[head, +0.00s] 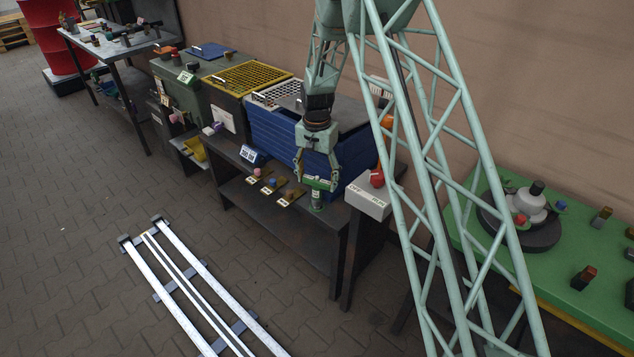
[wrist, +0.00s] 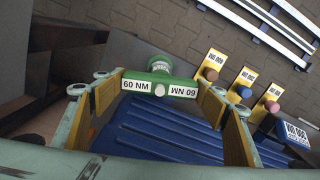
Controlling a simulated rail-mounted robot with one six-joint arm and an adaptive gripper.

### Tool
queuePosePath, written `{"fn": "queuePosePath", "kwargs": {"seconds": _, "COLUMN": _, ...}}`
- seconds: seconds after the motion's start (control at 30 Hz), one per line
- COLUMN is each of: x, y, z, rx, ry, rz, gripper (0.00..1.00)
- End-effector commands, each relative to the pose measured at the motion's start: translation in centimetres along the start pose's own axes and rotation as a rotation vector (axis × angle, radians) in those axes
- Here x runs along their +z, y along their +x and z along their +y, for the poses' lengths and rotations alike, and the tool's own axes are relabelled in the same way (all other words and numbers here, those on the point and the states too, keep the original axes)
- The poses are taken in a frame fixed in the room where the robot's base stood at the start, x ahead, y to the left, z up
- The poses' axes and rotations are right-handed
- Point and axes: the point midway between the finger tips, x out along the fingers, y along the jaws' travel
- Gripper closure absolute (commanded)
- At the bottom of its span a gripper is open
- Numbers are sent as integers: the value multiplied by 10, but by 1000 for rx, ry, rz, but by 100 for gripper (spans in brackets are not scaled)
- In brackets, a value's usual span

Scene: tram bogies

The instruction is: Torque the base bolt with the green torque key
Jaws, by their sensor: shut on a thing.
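The green torque key (head: 317,199) is upright at the right end of the row of keys on the dark bench. In the wrist view the key (wrist: 160,69) has a crossbar with white labels reading "60 NM" and "WN 09". My gripper (head: 317,183) is shut on the crossbar, one finger at each end; in the wrist view the gripper (wrist: 160,95) spans it the same way. I cannot tell whether the key's foot touches the bench. I cannot identify the base bolt for certain.
Keys with brown (wrist: 210,73), blue (wrist: 245,92) and pink (wrist: 271,106) knobs stand beside it. A blue ridged box (head: 270,135) is behind. A grey box with a red knob (head: 377,178) is close right. A green table (head: 590,300) carries a domed fixture (head: 526,203).

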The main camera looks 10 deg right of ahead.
Motion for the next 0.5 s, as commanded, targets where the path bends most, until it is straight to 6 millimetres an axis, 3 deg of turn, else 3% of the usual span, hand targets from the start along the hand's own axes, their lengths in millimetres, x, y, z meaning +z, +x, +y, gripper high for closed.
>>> {"fn": "queuePosePath", "kwargs": {"seconds": 0.5, "x": 0, "y": -26, "z": 0, "rx": 0, "ry": 0, "rz": 0, "gripper": 60}}
